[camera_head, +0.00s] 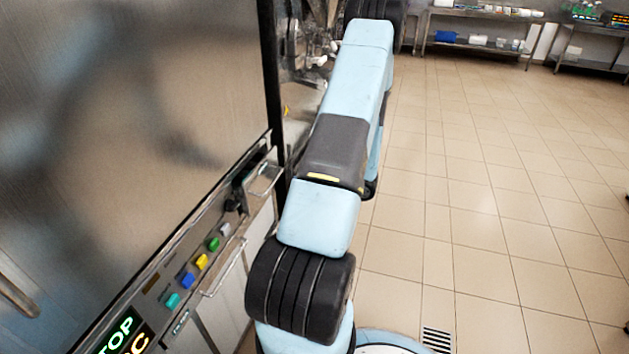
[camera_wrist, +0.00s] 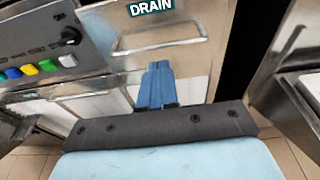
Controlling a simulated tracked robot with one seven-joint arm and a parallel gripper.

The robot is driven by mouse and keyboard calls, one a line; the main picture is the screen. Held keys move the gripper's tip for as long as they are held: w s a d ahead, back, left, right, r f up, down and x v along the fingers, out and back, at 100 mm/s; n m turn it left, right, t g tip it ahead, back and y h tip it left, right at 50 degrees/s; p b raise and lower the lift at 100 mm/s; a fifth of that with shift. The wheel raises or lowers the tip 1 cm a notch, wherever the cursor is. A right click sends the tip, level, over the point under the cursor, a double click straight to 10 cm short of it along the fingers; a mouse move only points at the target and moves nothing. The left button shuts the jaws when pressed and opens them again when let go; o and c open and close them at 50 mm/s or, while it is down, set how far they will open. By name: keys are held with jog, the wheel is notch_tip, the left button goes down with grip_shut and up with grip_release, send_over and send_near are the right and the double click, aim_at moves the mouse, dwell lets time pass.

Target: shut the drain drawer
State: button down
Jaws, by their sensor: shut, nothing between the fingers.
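The drain drawer (camera_wrist: 195,27) is a metal front with a white-on-teal DRAIN label (camera_wrist: 151,6) and a thin bar handle (camera_wrist: 172,45), at the top centre of the wrist view. How far it stands out is not clear from this angle. My gripper (camera_wrist: 157,72) has blue fingers pressed together, with nothing between them. The fingertips show just below the handle in the picture, pointing at the machine; I cannot tell whether they touch. In the head view my arm hides the gripper, and I cannot pick out the DRAIN label there.
A control panel with a black knob (camera_wrist: 70,36) and coloured buttons (camera_wrist: 44,66) sits left of the drawer. Another steel unit (camera_wrist: 297,55) stands at the right. In the head view, a tall steel machine (camera_head: 140,110) fills the left; the tiled floor (camera_head: 470,190) right of my arm is clear.

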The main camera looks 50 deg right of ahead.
jog(key=shift+x, duration=2.95)
jog(key=shift+w, duration=0.15)
